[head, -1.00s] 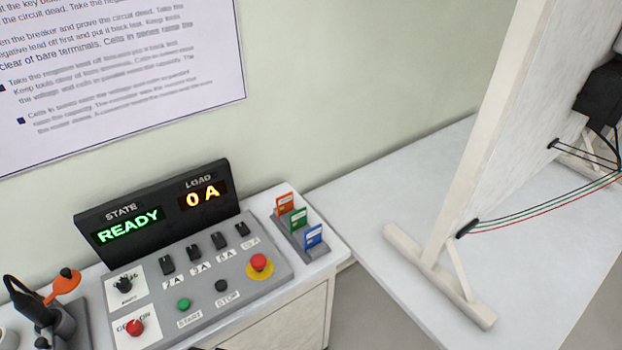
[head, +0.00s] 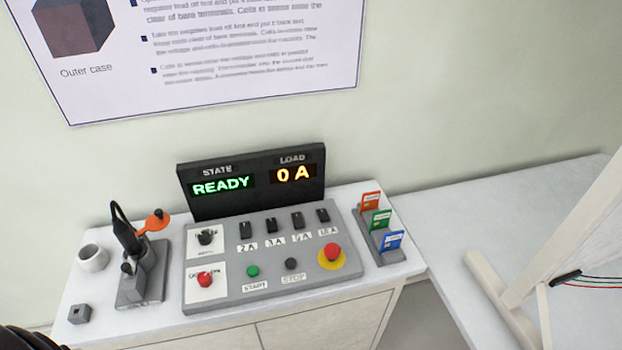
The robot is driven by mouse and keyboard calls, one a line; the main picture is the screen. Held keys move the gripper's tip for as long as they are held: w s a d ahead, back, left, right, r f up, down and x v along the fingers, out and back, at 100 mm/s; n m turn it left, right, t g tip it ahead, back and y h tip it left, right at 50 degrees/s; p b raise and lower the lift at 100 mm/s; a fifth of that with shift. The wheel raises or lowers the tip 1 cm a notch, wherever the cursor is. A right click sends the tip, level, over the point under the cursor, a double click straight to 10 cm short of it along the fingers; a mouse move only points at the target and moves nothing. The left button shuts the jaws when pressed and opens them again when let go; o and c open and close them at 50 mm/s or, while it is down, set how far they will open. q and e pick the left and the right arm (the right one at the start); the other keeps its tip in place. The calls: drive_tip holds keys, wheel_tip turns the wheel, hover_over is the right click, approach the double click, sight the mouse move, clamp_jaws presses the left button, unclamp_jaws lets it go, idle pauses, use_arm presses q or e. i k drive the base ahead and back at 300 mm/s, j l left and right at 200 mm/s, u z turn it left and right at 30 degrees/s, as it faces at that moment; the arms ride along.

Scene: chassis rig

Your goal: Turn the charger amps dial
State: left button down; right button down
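No dial that I can read as a charger amps dial is in view. The grey control panel (head: 272,262) stands on the white cabinet. It has a black knob (head: 206,238) on a white plate at upper left, its label too small to read, and a red knob (head: 205,280) below it. The upright display (head: 250,180) reads READY and 0 A. Neither gripper is in view. A dark shape at the bottom left edge may be part of my arm; I cannot tell.
The panel has several black switches (head: 272,225), a green button (head: 253,271), a black button (head: 291,263) and a red stop button (head: 332,252). Beside it are a black tool in a grey stand (head: 143,280), a white cup (head: 92,258), a small grey block (head: 79,314) and a card rack (head: 382,246).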

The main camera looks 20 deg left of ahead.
sight(203, 237)
drive_tip(key=u, duration=1.4)
